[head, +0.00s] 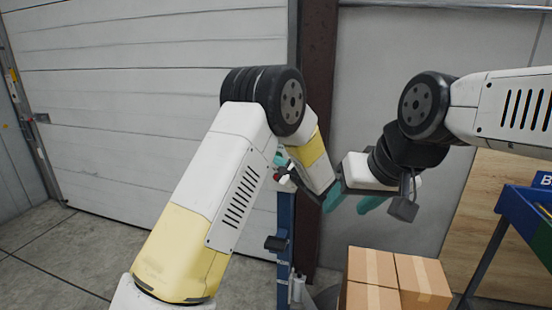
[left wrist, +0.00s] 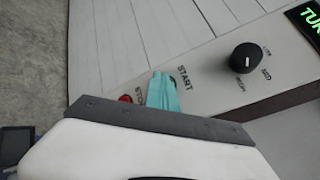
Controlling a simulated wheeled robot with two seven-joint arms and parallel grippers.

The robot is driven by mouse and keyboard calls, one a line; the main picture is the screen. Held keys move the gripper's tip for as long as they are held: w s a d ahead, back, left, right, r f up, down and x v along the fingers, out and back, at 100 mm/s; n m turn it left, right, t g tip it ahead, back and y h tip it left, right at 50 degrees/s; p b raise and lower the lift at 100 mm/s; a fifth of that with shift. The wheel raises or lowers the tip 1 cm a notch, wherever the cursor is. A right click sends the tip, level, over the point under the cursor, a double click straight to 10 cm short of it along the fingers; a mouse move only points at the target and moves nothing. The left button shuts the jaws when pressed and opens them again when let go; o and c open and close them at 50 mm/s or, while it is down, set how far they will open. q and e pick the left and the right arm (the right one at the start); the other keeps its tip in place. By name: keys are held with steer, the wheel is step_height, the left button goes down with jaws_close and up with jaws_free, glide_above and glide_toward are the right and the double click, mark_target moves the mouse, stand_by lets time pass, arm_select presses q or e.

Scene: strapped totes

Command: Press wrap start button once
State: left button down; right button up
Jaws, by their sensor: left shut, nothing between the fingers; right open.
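The grey control panel (left wrist: 215,75) fills much of the left wrist view, with the printed words START and STOP. My left gripper (left wrist: 161,80) is shut and empty, its teal fingertips over the panel beside the START label. A start button is not visible; the fingers cover that spot, and I cannot tell whether they touch. The red stop button (left wrist: 126,99) shows just left of the fingers. In the head view my left gripper (head: 281,159) is mostly hidden behind my left arm. My right gripper (head: 352,201) is open and empty, right of the blue post.
A black knob (left wrist: 243,57) and a green-lettered display (left wrist: 307,18) sit right on the panel. In the head view a blue post (head: 285,225) stands before the shutter door (head: 130,100). Strapped cartons (head: 385,275) stand lower right, and a blue bin (head: 525,215) at the right edge.

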arm_select(q)
steer(key=shift+s+a, duration=0.25)
steer(key=shift+s, duration=0.5)
steer(key=shift+s, duration=0.1)
steer(key=shift+s+a, duration=0.25)
steer(key=shift+s, duration=0.5)
steer(key=shift+s+a, duration=0.25)
steer(key=shift+s, duration=0.55)
steer(key=shift+s+a, duration=0.25)
steer(key=shift+s, duration=0.5)
